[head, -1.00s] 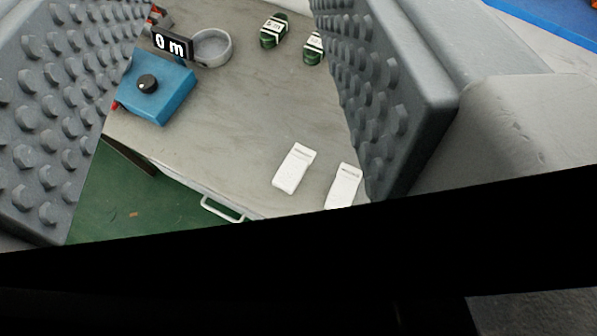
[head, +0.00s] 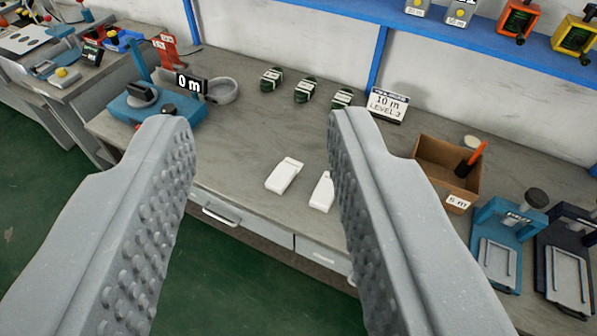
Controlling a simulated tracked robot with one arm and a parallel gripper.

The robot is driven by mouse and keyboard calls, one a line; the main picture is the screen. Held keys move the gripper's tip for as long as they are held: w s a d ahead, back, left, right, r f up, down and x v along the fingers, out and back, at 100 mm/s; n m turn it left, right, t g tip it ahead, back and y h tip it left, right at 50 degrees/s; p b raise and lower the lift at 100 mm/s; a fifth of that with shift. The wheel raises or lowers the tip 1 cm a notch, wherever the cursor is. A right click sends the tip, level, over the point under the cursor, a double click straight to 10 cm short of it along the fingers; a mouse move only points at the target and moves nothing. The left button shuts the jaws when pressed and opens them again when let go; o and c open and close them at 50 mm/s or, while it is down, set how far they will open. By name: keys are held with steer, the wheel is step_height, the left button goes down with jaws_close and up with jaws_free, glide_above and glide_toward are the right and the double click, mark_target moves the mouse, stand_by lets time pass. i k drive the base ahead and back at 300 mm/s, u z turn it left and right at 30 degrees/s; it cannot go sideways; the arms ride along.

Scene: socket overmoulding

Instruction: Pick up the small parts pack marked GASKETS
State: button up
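Two small white packs lie on the grey bench, near its front edge. The left white pack (head: 284,175) and the right white pack (head: 322,192) lie a little apart. I cannot read any marking on either, so I cannot tell which is marked GASKETS. My gripper (head: 262,122) is open and empty, its two studded grey fingers wide apart. In the picture both packs show between the fingers, the right one close to the right finger's edge. The gripper is above and in front of the bench, apart from the packs.
Several dark green bundles (head: 307,90) with white bands lie at the back of the grey bench (head: 235,150). A blue device (head: 190,108) with a "0 m" display stands left. A "10 m" sign (head: 386,104), a cardboard box (head: 440,165) and a blue press-like fixture (head: 510,225) stand right.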

mark_target(279, 180)
steer(key=z, duration=0.3)
steer(key=i, duration=0.85)
steer(key=u, duration=0.3)
